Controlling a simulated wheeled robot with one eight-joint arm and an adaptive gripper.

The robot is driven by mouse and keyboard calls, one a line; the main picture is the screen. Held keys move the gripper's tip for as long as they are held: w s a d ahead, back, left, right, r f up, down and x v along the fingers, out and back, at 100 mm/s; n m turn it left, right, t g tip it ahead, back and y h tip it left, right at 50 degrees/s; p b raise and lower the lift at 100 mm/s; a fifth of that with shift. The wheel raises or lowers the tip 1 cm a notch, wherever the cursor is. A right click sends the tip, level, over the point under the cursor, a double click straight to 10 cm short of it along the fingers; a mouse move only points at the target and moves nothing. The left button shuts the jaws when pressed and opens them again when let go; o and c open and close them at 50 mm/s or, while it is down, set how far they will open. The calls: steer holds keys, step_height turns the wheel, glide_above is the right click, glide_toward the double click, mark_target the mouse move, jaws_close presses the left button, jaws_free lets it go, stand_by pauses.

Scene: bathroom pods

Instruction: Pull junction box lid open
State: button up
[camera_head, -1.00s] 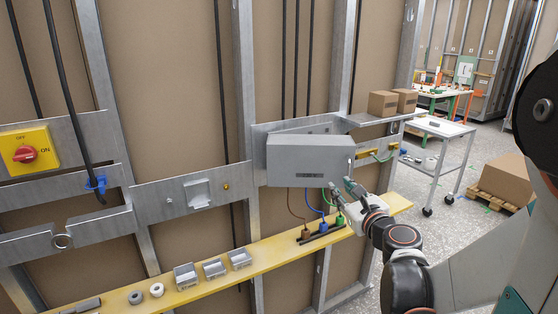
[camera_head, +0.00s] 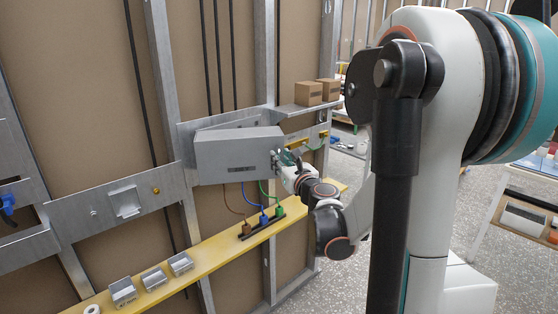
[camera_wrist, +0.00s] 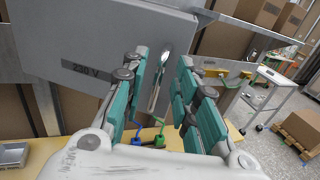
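The grey junction box lid (camera_head: 235,160) is on the metal wall frame, and it fills the upper left of the wrist view (camera_wrist: 100,45) with a "230 V" label. A slim metal handle (camera_wrist: 158,82) stands upright near the lid's right edge. My gripper (camera_head: 282,160) is at the lid's right edge. In the wrist view my gripper (camera_wrist: 163,75) is open, and the handle shows between its two green-padded fingers, nearer the left one. I cannot tell whether a finger touches it. I cannot tell whether the lid stands ajar.
Brown, blue and green cables drop from the box to plugs (camera_head: 262,219) on the yellow shelf (camera_head: 215,250). Small metal boxes (camera_head: 153,277) sit on the shelf. Cardboard boxes (camera_head: 308,93) stand right of the junction box.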

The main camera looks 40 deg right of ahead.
steer(key=shift+x, duration=1.15)
jaws_close()
